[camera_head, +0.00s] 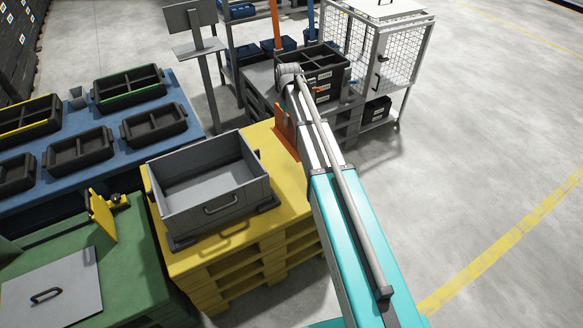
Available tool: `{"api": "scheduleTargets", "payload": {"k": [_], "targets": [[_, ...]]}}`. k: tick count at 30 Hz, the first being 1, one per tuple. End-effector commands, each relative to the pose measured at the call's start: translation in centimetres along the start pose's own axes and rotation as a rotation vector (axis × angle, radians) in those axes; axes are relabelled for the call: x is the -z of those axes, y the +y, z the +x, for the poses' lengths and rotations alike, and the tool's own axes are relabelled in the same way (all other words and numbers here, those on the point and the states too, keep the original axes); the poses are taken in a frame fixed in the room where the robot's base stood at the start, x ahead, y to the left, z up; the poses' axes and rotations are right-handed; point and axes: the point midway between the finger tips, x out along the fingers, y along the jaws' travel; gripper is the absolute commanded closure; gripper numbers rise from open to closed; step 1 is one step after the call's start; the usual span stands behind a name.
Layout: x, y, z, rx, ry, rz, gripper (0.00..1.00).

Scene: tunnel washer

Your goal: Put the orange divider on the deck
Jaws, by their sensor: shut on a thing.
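The orange divider (284,129) is an upright orange plate at the far right corner of the yellow deck (275,165), just left of my arm. My arm reaches away from the lower right and its grey wrist (289,72) is just above and beyond the divider. My gripper (289,103), below the wrist, is largely hidden by the arm and is shut on the divider's upper part. The right side of the divider is hidden behind the arm. I cannot tell whether its lower edge touches the deck.
A grey open bin (209,208) takes up most of the yellow deck. A yellow divider (102,216) stands on the green table (125,265) at left. Black trays (78,150) sit on the blue table. A black crate (326,70) and mesh cage (395,55) stand beyond the wrist.

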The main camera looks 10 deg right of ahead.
Motion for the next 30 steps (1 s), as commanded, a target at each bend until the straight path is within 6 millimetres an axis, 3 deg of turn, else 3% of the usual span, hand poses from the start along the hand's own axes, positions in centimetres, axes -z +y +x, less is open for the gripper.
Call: {"api": "scheduleTargets", "payload": {"k": [1,15,21,30], "targets": [[0.0,0.0,1.8,0.000,0.000,0.000,1.00],[0.0,-0.2,8.8,0.001,0.000,0.001,1.00],[0.0,-0.2,10.0,0.001,0.000,0.001,1.00],[0.0,-0.2,10.0,0.001,0.000,0.002,1.00]]}}
